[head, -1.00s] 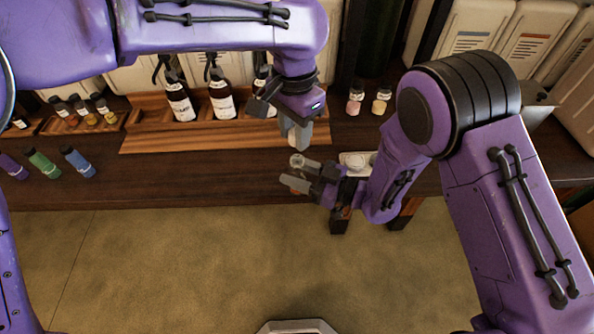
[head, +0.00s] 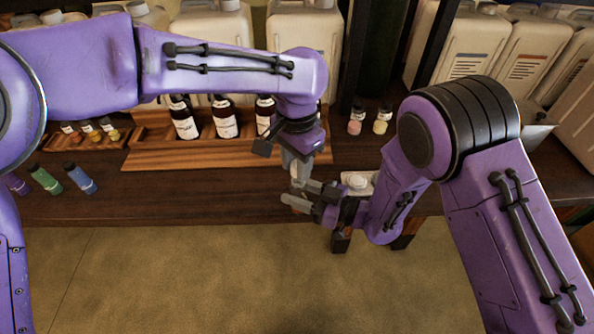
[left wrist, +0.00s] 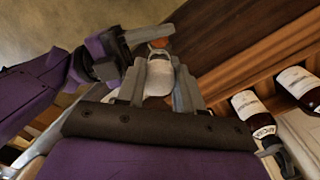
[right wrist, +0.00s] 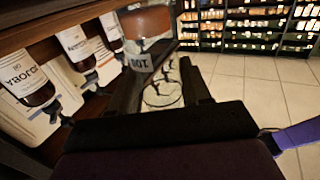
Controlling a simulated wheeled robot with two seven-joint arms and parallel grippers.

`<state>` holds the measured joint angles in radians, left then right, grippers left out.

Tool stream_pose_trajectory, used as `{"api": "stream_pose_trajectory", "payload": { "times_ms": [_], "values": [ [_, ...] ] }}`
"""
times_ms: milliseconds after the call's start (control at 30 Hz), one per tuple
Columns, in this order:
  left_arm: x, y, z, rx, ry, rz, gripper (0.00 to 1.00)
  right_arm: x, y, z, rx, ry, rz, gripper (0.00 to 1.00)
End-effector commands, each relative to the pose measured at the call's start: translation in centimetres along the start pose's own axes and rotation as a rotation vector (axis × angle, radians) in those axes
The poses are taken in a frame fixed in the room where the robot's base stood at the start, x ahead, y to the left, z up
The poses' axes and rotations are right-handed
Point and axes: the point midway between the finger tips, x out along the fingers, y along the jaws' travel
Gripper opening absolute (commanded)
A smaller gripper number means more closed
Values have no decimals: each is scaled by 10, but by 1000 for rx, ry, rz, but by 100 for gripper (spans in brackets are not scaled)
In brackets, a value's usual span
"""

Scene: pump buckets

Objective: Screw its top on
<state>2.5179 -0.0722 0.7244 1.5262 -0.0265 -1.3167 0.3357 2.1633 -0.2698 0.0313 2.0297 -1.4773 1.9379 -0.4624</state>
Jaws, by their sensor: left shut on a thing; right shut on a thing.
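My left gripper (head: 294,170) points down, shut on a whitish top (left wrist: 158,77), which sits between its fingers in the left wrist view. My right gripper (head: 305,195) reaches in from the right, shut on a small bottle (right wrist: 147,40) with orange-brown contents and a white label. The bottle's orange part (left wrist: 160,43) shows just beyond the top in the left wrist view. In the head view the top is right above the bottle, which the grippers mostly hide. I cannot tell whether the top touches the bottle's neck.
A wooden rack (head: 215,152) with dark pump bottles (head: 225,118) stands behind on the dark table (head: 150,200). Small coloured bottles (head: 80,178) lie at the left. Two small bottles (head: 368,121) stand at the back right. A pale white-capped object (head: 358,182) is close behind my right gripper.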

Motion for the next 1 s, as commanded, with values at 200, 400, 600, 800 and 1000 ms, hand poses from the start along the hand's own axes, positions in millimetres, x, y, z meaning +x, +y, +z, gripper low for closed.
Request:
{"api": "stream_pose_trajectory", "payload": {
  "times_ms": [200, 400, 600, 800, 1000],
  "values": [
    [2, 0, 0, -1, -1, 1, 8, 0, 0, 0, 0, 0, 0, 0],
    [14, 0, 0, -2, -2, 2, 8, 0, 0, 0, 0, 0, 0, 0],
    [18, 0, 0, -2, 0, 2, 8, 0, 0, 0, 0, 0, 0, 0],
    [18, 0, 0, -1, 0, 2, 8, 0, 0, 0, 0, 0, 0, 0],
    [19, 0, 0, -1, 0, 2, 8, 0, 0, 0, 0, 0, 0, 0]
  ]
}}
